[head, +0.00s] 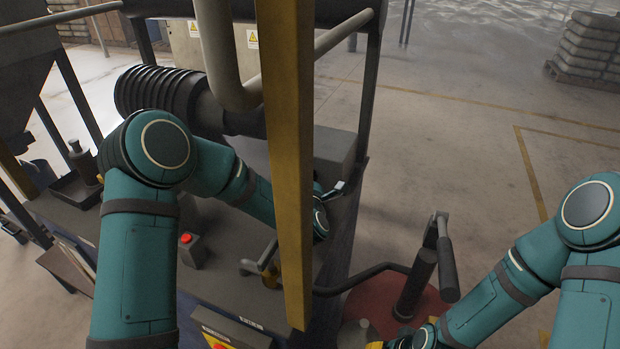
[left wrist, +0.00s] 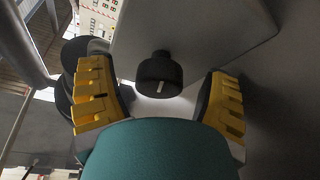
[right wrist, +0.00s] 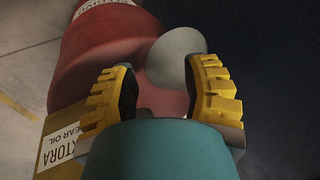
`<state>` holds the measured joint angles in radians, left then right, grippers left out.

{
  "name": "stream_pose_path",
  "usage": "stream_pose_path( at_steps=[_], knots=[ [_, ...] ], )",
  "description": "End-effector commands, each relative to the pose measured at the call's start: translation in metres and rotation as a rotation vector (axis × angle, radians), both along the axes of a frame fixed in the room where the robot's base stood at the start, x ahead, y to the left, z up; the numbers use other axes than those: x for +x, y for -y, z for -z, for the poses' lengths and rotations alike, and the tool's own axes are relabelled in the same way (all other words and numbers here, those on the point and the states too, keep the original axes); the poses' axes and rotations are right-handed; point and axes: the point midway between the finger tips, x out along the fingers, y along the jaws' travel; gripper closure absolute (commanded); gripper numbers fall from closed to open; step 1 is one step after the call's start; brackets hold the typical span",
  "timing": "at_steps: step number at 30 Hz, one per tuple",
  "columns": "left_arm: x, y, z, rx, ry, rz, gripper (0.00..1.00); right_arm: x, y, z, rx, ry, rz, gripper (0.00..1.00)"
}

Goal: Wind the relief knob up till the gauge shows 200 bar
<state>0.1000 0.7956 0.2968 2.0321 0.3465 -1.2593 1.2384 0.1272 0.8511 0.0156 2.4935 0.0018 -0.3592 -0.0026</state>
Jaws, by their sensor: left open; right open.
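A black round knob (left wrist: 160,75) with a pale mark on its face shows in the left wrist view, standing out from a grey block (left wrist: 190,35). My left gripper (left wrist: 162,82) is open, with one yellow-padded finger on each side of the knob and gaps between. In the head view the left arm's end is partly hidden behind a yellow post, and I cannot make out the knob there. No gauge dial is readable in any view. My right gripper (right wrist: 160,68) is open and empty, near a red drum (right wrist: 85,60) and a pale round disc (right wrist: 180,55).
The yellow post (head: 288,170) crosses the middle of the head view in front of the bench. A red push button (head: 186,238) sits on the bench. A dark hand pump (head: 416,283) stands on the red drum. Open floor (head: 440,140) lies to the right.

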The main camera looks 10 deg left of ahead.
Motion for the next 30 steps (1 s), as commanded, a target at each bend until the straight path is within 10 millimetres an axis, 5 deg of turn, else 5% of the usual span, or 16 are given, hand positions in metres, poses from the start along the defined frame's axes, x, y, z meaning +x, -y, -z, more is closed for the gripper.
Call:
stream_pose_path(
  at_steps=[13,30],
  knots=[
    [-0.061,0.012,-0.009,0.000,0.001,0.002,0.22,0.000,0.000,0.000,0.000,0.000,0.000,0.53],
    [-0.069,0.013,-0.010,-0.001,0.002,0.000,0.22,0.000,0.000,0.000,0.000,0.000,0.000,0.53]
  ],
)
